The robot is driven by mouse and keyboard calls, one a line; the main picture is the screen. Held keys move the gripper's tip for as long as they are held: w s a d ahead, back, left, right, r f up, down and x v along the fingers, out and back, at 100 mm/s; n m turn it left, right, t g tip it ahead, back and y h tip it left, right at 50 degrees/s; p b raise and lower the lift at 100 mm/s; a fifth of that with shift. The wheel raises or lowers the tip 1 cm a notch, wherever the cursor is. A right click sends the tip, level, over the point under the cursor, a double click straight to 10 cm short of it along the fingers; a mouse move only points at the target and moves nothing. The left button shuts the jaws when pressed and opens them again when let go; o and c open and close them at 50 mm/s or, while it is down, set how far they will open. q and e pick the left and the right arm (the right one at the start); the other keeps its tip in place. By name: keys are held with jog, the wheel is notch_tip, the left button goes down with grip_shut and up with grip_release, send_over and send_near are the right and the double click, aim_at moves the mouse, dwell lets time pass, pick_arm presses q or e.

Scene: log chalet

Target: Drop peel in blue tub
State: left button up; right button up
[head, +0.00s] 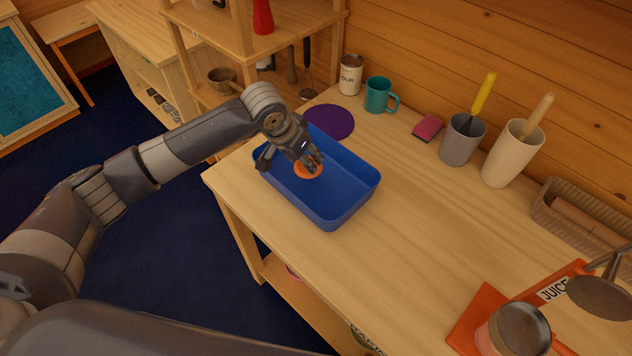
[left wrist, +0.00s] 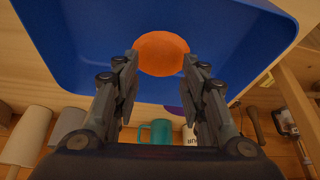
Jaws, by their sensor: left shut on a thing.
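The blue tub (head: 343,205) stands on the wooden worktop near its left edge. An orange piece of peel (head: 306,170) shows inside the tub's outline, under my left gripper (head: 312,163). In the left wrist view the peel (left wrist: 161,53) sits between the fingertips of my left gripper (left wrist: 160,72), which is shut on it. The blue tub (left wrist: 90,45) fills the background behind the peel there. I cannot tell whether the peel touches the tub floor. My right gripper is not in view.
A purple round mat (head: 330,122) lies just behind the tub. A teal mug (head: 379,95), a flour tin (head: 350,74), a pink sponge (head: 427,128) and a grey pot (head: 461,140) stand along the wall.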

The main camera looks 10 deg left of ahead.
pick_arm(q)
jog(key=shift+f, duration=0.15)
jog(key=o, duration=1.3)
jog(key=shift+o, duration=0.9)
jog(key=shift+s, duration=0.1)
jog(key=v, duration=1.2)
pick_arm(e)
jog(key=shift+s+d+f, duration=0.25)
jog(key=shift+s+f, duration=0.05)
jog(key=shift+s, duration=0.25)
